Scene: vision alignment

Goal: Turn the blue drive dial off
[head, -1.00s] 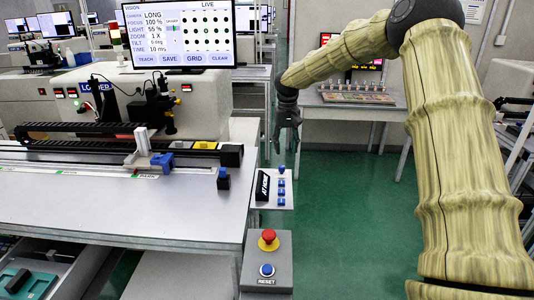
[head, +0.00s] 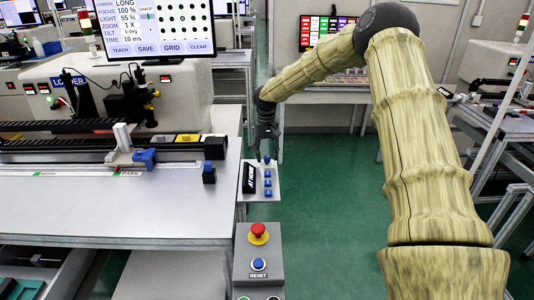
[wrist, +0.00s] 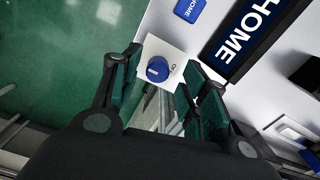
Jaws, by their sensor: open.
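The blue drive dial (wrist: 158,69) sits on a small white plate (wrist: 178,49) with a dark label beside it, only partly readable. In the wrist view it lies between and just beyond my fingertips. In the head view the dial (head: 266,159) is at the top of the small grey panel, right below my gripper (head: 266,154). My gripper (wrist: 160,85) is open, with one finger on each side of the dial. I see no clear contact with it.
A red emergency stop (head: 258,232) and a blue RESET button (head: 259,264) are nearer. The grey table (head: 110,215) lies left; green floor is open right.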

